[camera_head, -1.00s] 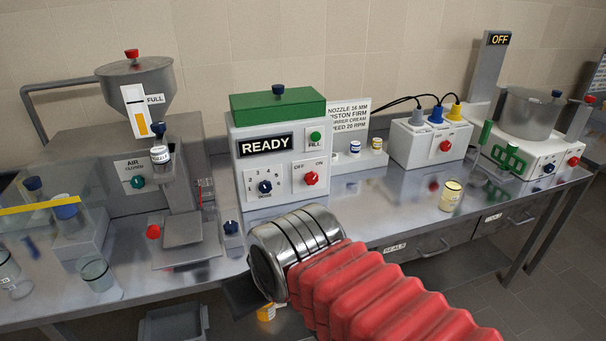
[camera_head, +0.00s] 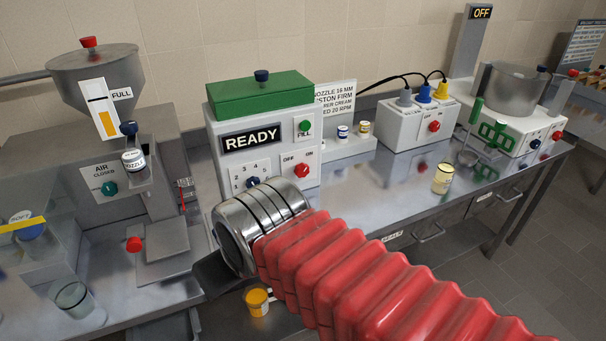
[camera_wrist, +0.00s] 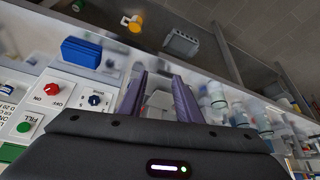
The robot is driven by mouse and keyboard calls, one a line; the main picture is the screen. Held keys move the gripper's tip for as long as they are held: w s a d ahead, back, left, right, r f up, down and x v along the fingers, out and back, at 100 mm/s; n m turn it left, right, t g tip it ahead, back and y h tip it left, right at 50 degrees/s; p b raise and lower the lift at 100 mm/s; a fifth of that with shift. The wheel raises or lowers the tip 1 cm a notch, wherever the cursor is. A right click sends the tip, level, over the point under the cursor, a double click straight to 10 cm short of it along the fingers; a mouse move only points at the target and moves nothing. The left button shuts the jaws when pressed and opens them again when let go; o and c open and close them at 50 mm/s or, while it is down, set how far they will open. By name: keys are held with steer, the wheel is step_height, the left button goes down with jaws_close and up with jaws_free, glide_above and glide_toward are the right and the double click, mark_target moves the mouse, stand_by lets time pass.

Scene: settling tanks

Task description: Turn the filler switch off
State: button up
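The filler (camera_head: 215,160) is a white box with a green lid and a display reading READY. Its red switch knob (camera_head: 302,170) sits between OFF on the left and ON on the right; its pointer is too small to read. The knob also shows at the left of the wrist view (camera_wrist: 53,90), beside a blue dose knob (camera_wrist: 95,101) and a green FILL button (camera_wrist: 23,127). My gripper (camera_wrist: 160,85) is open, with its two purple fingers apart and nothing seen between them. It is in front of and below the panel, clear of the switch.
A hopper machine (camera_head: 100,75) marked FULL stands at the left. A grey box with plugs (camera_head: 405,125) and a white mixer base (camera_head: 520,135) stand at the right. A cream jar (camera_head: 442,178) is on the bench. A yellow mug (camera_head: 257,301) is below. The bench front right is fairly clear.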

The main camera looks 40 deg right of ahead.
steer(key=shift+o, duration=1.4)
steer(key=shift+w+d, duration=0.25)
steer(key=shift+w, duration=0.05)
steer(key=shift+o, duration=1.3)
steer(key=w+d+f+m+t+h, duration=0.2)
steer(key=w+d+h, duration=0.1)
steer(key=w+d, duration=0.7)
steer(key=shift+w+d+f+m, duration=0.3)
steer(key=shift+d, duration=0.45)
steer(key=w+d+f+t, duration=0.1)
steer(key=d+f+t, duration=0.1)
steer(key=d, duration=0.4)
steer(key=w+d+f+m+t+h, duration=0.1)
steer(key=w+d+f+t, duration=0.1)
steer(key=d, duration=0.3)
steer(key=w+d+f+m+t, duration=0.1)
steer(key=w+d+f, duration=0.1)
steer(key=d, duration=0.4)
steer(key=shift+w+d+f+t+h, duration=0.2)
steer(key=shift+d+f+t+h, duration=0.2)
steer(key=shift+f, duration=0.3)
steer(key=s+d+f+m+t, duration=0.2)
steer(key=s+d+m+t, duration=0.1)
steer(key=s, duration=0.2)
steer(key=shift+s+d+t, duration=0.2)
steer(key=shift+d+t, duration=0.1)
steer(key=shift+t, duration=0.1)
